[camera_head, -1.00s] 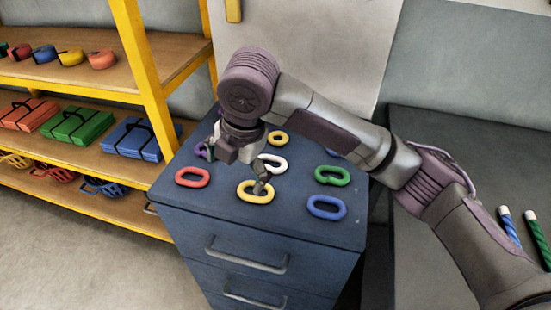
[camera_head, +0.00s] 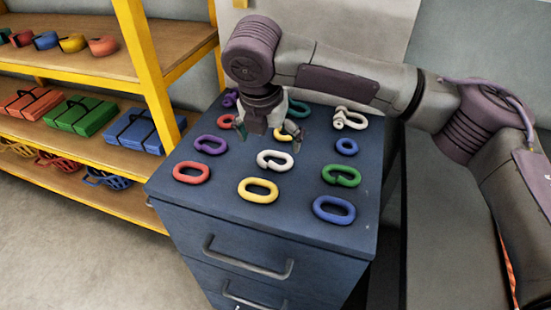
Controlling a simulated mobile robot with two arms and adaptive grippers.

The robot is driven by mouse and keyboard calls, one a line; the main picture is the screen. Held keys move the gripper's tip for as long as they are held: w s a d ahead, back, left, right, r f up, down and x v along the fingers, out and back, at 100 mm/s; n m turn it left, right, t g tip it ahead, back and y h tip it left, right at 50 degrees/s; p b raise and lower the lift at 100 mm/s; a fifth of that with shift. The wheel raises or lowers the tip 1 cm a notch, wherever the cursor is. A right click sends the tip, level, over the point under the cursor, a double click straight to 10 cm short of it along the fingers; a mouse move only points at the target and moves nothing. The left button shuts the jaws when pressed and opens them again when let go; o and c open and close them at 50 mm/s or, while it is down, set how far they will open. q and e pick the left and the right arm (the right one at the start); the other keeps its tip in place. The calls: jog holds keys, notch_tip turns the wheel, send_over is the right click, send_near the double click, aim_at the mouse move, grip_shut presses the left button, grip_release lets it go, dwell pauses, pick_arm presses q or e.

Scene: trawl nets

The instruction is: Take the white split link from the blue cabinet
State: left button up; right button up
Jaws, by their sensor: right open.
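The white split link (camera_head: 275,160) lies flat on top of the blue cabinet (camera_head: 225,208), near the middle of the links there. My right gripper (camera_head: 268,132) points down over the cabinet top, just behind the white split link in this view. Its fingers are apart and nothing is held between them. A small yellow ring (camera_head: 284,136) is partly hidden by one finger. My left gripper is not in view.
Close around are a purple split link (camera_head: 210,145), green split link (camera_head: 341,175), yellow link (camera_head: 258,190), red link (camera_head: 191,172) and blue link (camera_head: 334,209). A white shackle-like piece (camera_head: 350,118) lies behind. A yellow-framed shelf (camera_head: 145,75) stands left.

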aim_at(274, 155)
jog(key=x, duration=0.5)
jog(key=shift+s+d+f, duration=0.15)
jog(key=shift+d+f, duration=0.05)
jog(key=shift+d, duration=0.1)
jog(key=shift+s, duration=0.1)
jog(key=c, duration=1.8)
jog(key=shift+s, duration=0.3)
grip_shut()
jog(key=shift+w+f, duration=0.1)
jog(key=shift+f, duration=0.1)
jog(key=shift+r, duration=0.1)
